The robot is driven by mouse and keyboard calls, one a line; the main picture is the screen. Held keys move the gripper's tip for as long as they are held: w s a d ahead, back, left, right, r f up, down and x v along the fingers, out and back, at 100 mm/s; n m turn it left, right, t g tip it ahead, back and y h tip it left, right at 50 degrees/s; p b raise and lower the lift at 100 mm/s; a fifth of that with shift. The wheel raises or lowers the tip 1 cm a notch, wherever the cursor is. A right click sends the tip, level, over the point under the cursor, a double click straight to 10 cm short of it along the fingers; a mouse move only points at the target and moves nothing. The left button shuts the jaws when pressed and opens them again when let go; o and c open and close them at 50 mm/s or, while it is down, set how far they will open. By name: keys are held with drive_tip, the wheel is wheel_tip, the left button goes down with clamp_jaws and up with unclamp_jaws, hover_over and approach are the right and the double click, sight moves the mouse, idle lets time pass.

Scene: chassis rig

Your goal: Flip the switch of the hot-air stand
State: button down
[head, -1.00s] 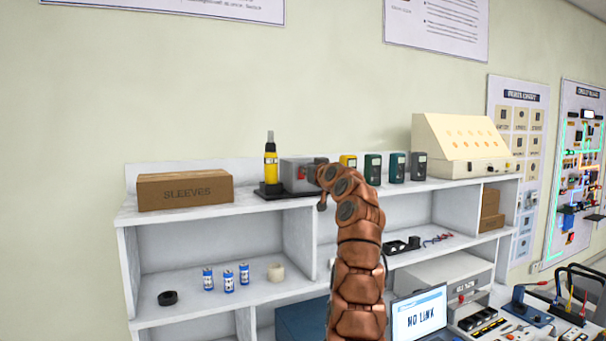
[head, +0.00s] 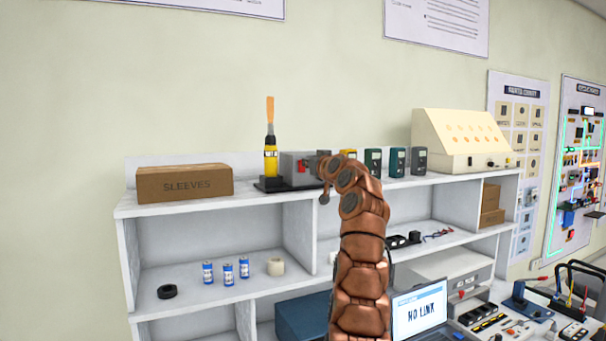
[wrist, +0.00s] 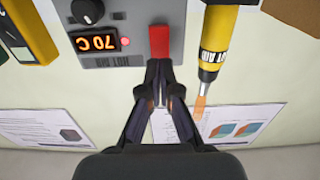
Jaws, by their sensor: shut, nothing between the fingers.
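The hot-air stand's grey box (head: 291,158) sits on the top shelf. Its red switch (head: 302,167) shows in the head view, left of my gripper (head: 323,180). In the wrist view the red switch (wrist: 159,41) is on the box's face (wrist: 190,15), beside a lit display (wrist: 97,43), a red lamp and a black knob. My gripper (wrist: 159,68) is shut and empty, its tips at the switch's near end; I cannot tell whether they touch. The yellow hot-air tool (head: 270,158) stands upright left of the box, its tip glowing orange.
A cardboard box marked SLEEVES (head: 185,183) lies to the left on the shelf. Several meters, one green (head: 373,161), stand to the right, with a cream sloped console (head: 460,140) beyond them. The wall is close behind.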

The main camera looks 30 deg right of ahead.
drive_tip(key=s+b, duration=0.5)
drive_tip(key=s, duration=0.1)
drive_tip(key=shift+a+f+b, duration=0.1)
drive_tip(key=shift+a+b, duration=0.15)
drive_tip(key=shift+b, duration=0.15)
idle(0.3)
